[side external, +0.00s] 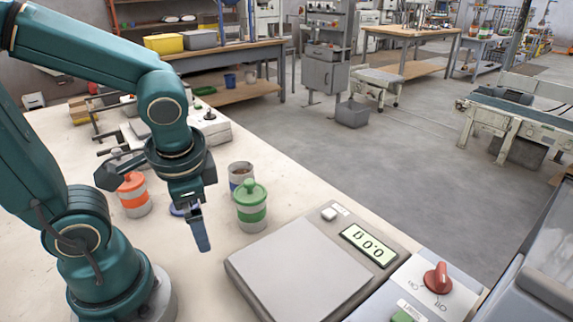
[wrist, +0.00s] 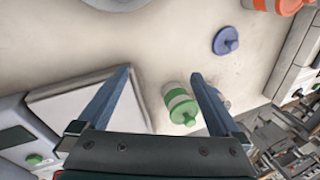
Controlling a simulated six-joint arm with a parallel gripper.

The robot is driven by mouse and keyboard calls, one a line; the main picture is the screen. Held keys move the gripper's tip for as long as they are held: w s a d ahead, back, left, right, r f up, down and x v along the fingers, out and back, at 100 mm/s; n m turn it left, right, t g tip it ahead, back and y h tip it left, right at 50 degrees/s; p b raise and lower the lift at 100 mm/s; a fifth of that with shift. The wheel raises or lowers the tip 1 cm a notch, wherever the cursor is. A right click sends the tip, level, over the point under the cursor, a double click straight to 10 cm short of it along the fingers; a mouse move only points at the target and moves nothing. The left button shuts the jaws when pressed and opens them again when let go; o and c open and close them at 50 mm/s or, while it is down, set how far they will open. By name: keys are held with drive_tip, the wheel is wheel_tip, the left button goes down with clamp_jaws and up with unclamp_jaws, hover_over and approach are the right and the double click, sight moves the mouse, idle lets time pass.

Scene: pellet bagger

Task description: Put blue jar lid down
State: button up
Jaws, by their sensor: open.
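The blue jar lid (wrist: 226,41) lies on the table, knob up, apart from my gripper. In the side view the lid (side external: 178,210) is partly hidden behind my gripper (side external: 201,236). In the wrist view my gripper (wrist: 159,78) is open, with nothing held between its fingers. The blue-banded jar (side external: 240,176) stands without a lid, brown contents showing at its mouth. It is mostly hidden behind one finger in the wrist view.
A green-lidded jar (side external: 251,208) stands close to my gripper. An orange-lidded jar (side external: 133,196) stands to the left. A scale (side external: 300,275) with a lit display and a panel with a red knob (side external: 438,279) lie at the right. Bare table lies around the lid.

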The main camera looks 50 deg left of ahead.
drive_tip(key=a+f+m+g+y, duration=0.1)
drive_tip(key=a+m+y, duration=0.1)
drive_tip(key=a+f+m+g+y, duration=0.1)
drive_tip(key=a+f+m, duration=0.1)
drive_tip(key=a, duration=0.1)
drive_tip(key=a+f+m+g+y, duration=0.1)
drive_tip(key=a+m+y, duration=0.1)
drive_tip(key=shift+s+a+f+g+y, duration=0.2)
drive_tip(key=shift+s+a+g+y, duration=0.1)
drive_tip(key=shift+s+a, duration=0.05)
drive_tip(key=w+a+f+m+y, duration=0.1)
drive_tip(key=m, duration=0.1)
drive_tip(key=w+a+f+m+t+y, duration=0.1)
drive_tip(key=a+m+y, duration=0.1)
drive_tip(key=m, duration=0.1)
drive_tip(key=a+f+m+y, duration=0.1)
drive_tip(key=m, duration=0.1)
drive_tip(key=shift+w+a+f+m+t, duration=0.3)
drive_tip(key=shift+w+f+t, duration=0.05)
drive_tip(key=shift+w+t, duration=0.05)
drive_tip(key=shift+w+a+f+m+t+y, duration=0.35)
drive_tip(key=shift+f+m+y, duration=0.1)
drive_tip(key=shift+m, duration=0.35)
drive_tip(key=shift+x, duration=2.5)
drive_tip(key=c, duration=1.2)
drive_tip(key=shift+c, duration=0.2)
